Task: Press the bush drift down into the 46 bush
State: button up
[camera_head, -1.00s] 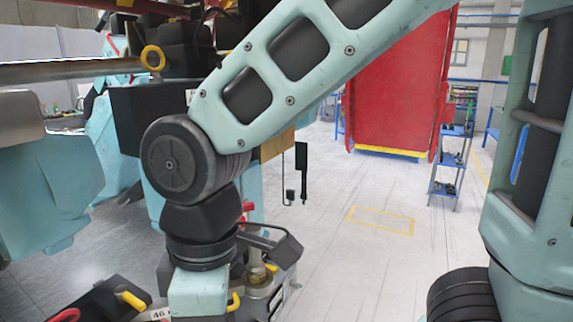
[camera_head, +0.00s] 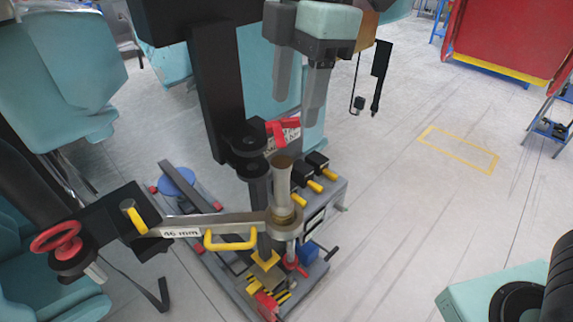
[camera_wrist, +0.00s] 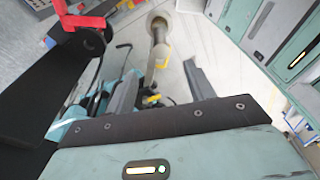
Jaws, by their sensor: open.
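The bush drift (camera_head: 283,178), a tan-grey rod with a flared top, stands nearly upright at the ring end of the long bar marked 46 mm (camera_head: 185,231). The ring (camera_head: 285,222), which looks like the seat of the 46 bush, surrounds its lower part; the bush itself cannot be made out clearly. My gripper (camera_head: 297,108) is open and empty, its two grey fingers pointing down above the drift and apart from it. In the wrist view the drift (camera_wrist: 160,47) shows beyond and between the open fingertips (camera_wrist: 163,68).
A black post (camera_head: 217,90) with a red clamp (camera_head: 284,131) stands close behind the drift. Yellow-handled tools (camera_head: 315,175) sit at its right, and a red handwheel (camera_head: 56,238) is at far left. Open floor (camera_head: 400,210) lies to the right.

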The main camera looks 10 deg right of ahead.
aim_at(278, 204)
jog(key=f, duration=0.5)
jog(key=a+f+p, duration=0.1)
jog(key=f, duration=0.4)
jog(key=s+a+f, duration=0.1)
jog(key=f, duration=0.4)
jog(key=shift+a+f+p, duration=0.15)
jog(key=shift+f+p, duration=0.15)
jog(key=shift+p, duration=0.1)
grip_shut()
